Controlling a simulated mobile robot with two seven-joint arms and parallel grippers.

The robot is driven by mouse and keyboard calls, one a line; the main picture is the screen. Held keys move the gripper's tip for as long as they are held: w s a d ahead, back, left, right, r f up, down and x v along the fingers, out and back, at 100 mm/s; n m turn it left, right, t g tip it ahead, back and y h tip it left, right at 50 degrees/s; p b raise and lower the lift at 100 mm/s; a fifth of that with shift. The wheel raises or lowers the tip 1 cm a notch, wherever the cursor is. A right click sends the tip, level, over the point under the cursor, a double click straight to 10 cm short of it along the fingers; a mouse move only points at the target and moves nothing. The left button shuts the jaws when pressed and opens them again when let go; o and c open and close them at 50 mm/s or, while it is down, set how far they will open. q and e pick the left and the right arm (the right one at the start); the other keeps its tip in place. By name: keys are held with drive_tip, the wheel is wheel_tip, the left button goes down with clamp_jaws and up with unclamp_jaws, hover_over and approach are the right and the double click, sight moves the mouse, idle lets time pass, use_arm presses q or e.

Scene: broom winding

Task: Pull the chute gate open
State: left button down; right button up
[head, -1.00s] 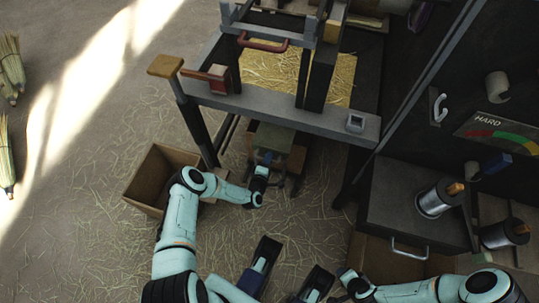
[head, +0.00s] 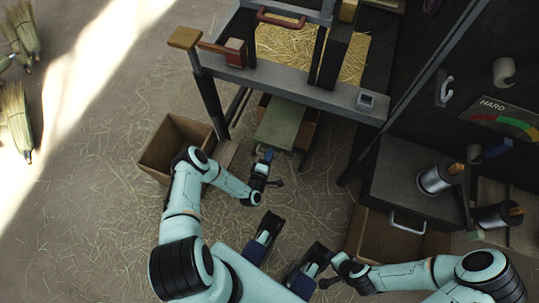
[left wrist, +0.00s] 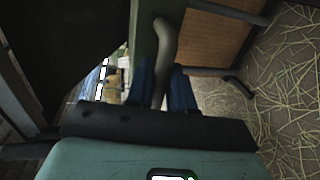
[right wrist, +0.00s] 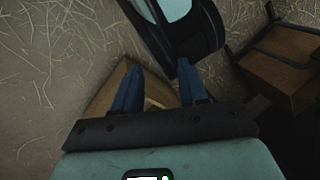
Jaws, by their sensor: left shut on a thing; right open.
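The chute gate (head: 281,122) is a flat grey-green panel that sticks out from under the machine's front. My left gripper (head: 267,157) is at its near end. In the left wrist view the blue fingers stand on either side of a curved grey handle (left wrist: 163,45) and are shut on it. The gate's green edge (left wrist: 143,38) runs beside the handle there. In the right wrist view my right gripper (right wrist: 157,90) is open, with nothing between its fingers. The gate's far end is hidden under the machine.
An open cardboard box (head: 165,148) stands left of the gate. The machine's bench (head: 300,92) holds straw above it. A drawer cabinet (head: 410,195) with wire spools is on the right, with another box (head: 372,232) below. Straw-strewn floor lies between.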

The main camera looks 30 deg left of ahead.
use_arm(q)
drive_tip(key=c, duration=1.2)
unclamp_jaws()
drive_tip(key=shift+s, duration=0.25)
use_arm(e)
drive_tip(key=shift+s, duration=0.1)
use_arm(q)
drive_tip(key=shift+o, duration=0.2)
drive_tip(key=p+v, duration=0.2)
drive_tip(key=v, duration=1.1)
drive_tip(key=shift+s+p, duration=0.2)
drive_tip(key=shift+p, duration=0.15)
use_arm(e)
drive_tip(key=shift+g+y, duration=0.3)
drive_tip(key=shift+g, duration=0.4)
drive_tip(key=s+r, duration=0.1)
drive_tip(key=s+a+r, duration=0.2)
drive_tip(key=s, duration=0.1)
drive_tip(key=shift+r, duration=0.2)
use_arm(q)
drive_tip(key=shift+r, duration=0.1)
